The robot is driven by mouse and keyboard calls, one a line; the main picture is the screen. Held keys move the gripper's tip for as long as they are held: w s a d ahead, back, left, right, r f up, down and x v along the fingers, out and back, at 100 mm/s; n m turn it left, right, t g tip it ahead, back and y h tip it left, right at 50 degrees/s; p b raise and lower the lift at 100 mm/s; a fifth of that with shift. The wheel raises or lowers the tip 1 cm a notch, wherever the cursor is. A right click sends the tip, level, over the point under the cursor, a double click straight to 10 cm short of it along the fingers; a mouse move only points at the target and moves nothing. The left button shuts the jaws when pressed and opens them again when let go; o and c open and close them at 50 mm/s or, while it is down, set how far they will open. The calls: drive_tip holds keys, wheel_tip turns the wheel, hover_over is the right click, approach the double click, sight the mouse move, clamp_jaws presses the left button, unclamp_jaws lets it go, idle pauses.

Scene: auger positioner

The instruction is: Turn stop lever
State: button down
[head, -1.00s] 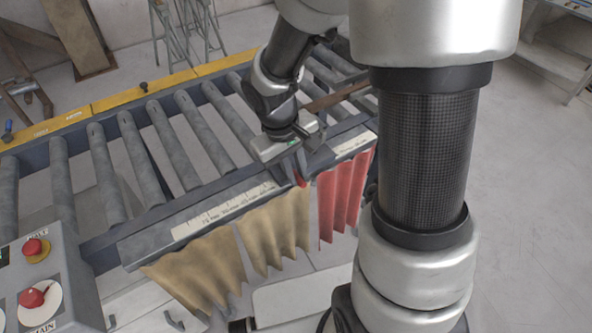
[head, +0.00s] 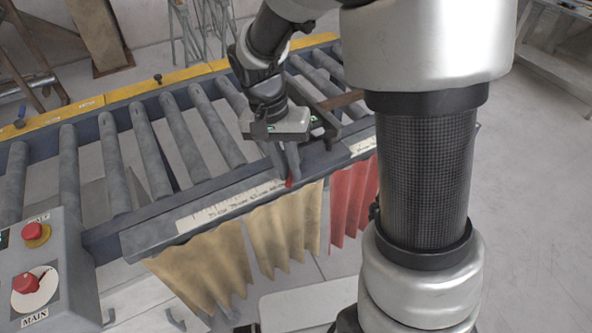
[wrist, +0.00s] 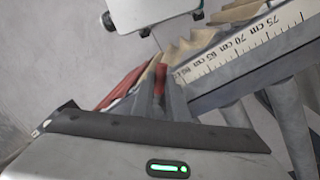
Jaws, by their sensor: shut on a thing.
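The red stop lever (head: 289,182) shows as a small red piece at the front rail of the roller conveyor, beside the ruler strip. It also shows in the wrist view (wrist: 160,76), between my fingers. My gripper (head: 285,165) points down at the rail with its fingers closed around the lever. In the wrist view, my gripper (wrist: 166,92) covers most of the lever, and only its red part is visible. The lever's pivot is hidden.
The ruler strip (head: 230,206) runs along the conveyor's front rail. Tan curtains (head: 283,231) and a red curtain (head: 350,200) hang below it. A control box (head: 42,268) with red buttons stands at the left. Grey rollers (head: 150,150) lie behind the rail.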

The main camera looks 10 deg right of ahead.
drive_tip(key=m, duration=0.1)
drive_tip(key=w+a+m, duration=0.1)
drive_tip(key=m, duration=0.2)
drive_tip(key=shift+w+a+m+g+y, duration=0.3)
drive_tip(key=shift+w+a, duration=0.05)
drive_tip(key=shift+a, duration=0.05)
drive_tip(key=shift+w+a+m+y+p, duration=0.25)
drive_tip(key=shift+w+m+p, duration=0.25)
drive_tip(key=shift+m, duration=0.65)
drive_tip(key=shift+w+a+m+y+p, duration=0.25)
drive_tip(key=shift+w+m, duration=0.35)
drive_tip(key=shift+m, duration=0.55)
drive_tip(key=shift+g, duration=0.3)
drive_tip(key=c, duration=1.7)
unclamp_jaws()
drive_tip(key=shift+c, duration=0.2)
drive_tip(key=shift+r, duration=0.1)
drive_tip(key=w+r+p, duration=0.1)
drive_tip(key=w+r, duration=0.2)
drive_tip(key=r, duration=1.4)
drive_tip(key=shift+w+a, duration=0.15)
drive_tip(key=shift+a, duration=0.3)
